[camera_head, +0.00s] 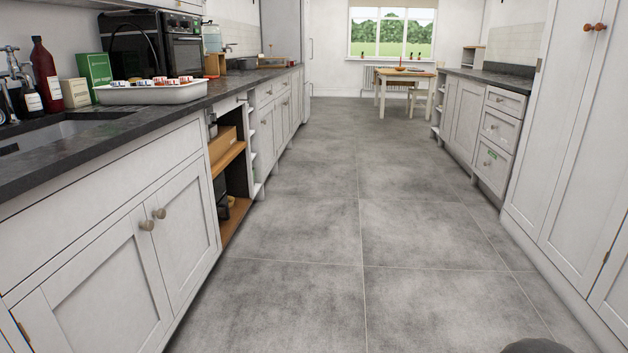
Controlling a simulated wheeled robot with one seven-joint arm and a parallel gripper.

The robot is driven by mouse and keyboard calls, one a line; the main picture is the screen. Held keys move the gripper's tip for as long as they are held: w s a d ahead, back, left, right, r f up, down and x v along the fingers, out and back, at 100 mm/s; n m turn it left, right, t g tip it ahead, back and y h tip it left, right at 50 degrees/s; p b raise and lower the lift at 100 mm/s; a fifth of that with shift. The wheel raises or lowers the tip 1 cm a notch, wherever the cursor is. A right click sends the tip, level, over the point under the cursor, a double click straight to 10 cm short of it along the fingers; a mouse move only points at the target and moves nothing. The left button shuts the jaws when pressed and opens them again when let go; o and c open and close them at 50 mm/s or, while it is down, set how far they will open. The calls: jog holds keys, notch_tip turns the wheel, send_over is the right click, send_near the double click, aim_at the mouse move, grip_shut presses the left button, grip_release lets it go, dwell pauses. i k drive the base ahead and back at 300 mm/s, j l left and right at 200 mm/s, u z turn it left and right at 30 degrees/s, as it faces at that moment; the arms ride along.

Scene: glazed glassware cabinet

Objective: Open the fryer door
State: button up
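The fryer (157,46) appears to be the black box-shaped appliance on the left counter, towards the back. Its front faces right and carries a dark door (186,57) that looks closed. A dark cable or hose loops over its left side. A white tray with small items stands in front of it and hides part of its base. My gripper is not in view.
The white tray (148,95) sits on the dark left countertop (75,157), beside a green box (95,70) and bottles. Below, an open shelf bay (228,170) breaks the row of white cabinets. The grey floor (330,215) between the cabinet rows is clear. A wooden table (405,73) stands far back.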

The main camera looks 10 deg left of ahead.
aim_at(186, 55)
jog(key=i+u, duration=0.15)
jog(key=i, duration=0.4)
jog(key=i+u, duration=0.15)
jog(key=i, duration=0.45)
jog(key=i+u, duration=0.15)
jog(key=i, duration=0.4)
jog(key=i+l+u, duration=0.15)
jog(key=i, duration=0.45)
